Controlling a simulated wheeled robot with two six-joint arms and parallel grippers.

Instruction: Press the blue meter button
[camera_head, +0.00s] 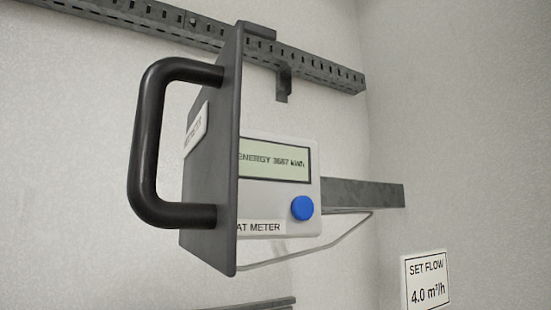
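The blue meter button (302,208) is round and sits at the lower right of the white heat meter (309,230). The meter's display (275,160) reads "ENERGY 3687 kWh". A label below it shows "AT METER", with its left end hidden. A dark grey panel (225,140) with a black handle (147,145) stands in front and hides the meter's left part. The button is in plain view. Neither of my grippers shows in the head view.
A slotted metal rail (325,70) runs across the top, and a grey bar (365,196) extends right behind the meter. A sign (426,281) at lower right reads "SET FLOW 4.0 m³/h". The space right of the button is open.

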